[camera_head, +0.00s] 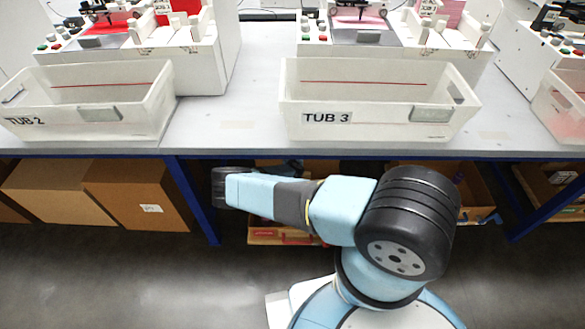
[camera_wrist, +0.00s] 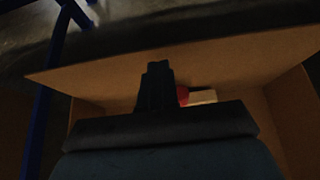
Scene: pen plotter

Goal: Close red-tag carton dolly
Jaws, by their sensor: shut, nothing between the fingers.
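Under the bench, behind my arm, a low wooden dolly front (camera_head: 262,238) with a red strip on it shows in the head view. My arm hides most of its load. An open brown carton (camera_wrist: 225,62) fills much of the wrist view. My gripper (camera_wrist: 158,70) points into or over this carton, its dark fingers together and empty. A small red thing (camera_wrist: 183,95) and a pale block (camera_wrist: 203,97) show just beyond the fingers. I cannot tell whether the fingers touch the carton. In the head view the fingertips are not clearly visible.
The bench has blue legs (camera_head: 190,200); one also stands at left in the wrist view (camera_wrist: 43,110). Closed cartons (camera_head: 140,195) sit under it at left. Tub 2 (camera_head: 85,125) and Tub 3 (camera_head: 375,125) stand on top. Grey floor is clear at front left.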

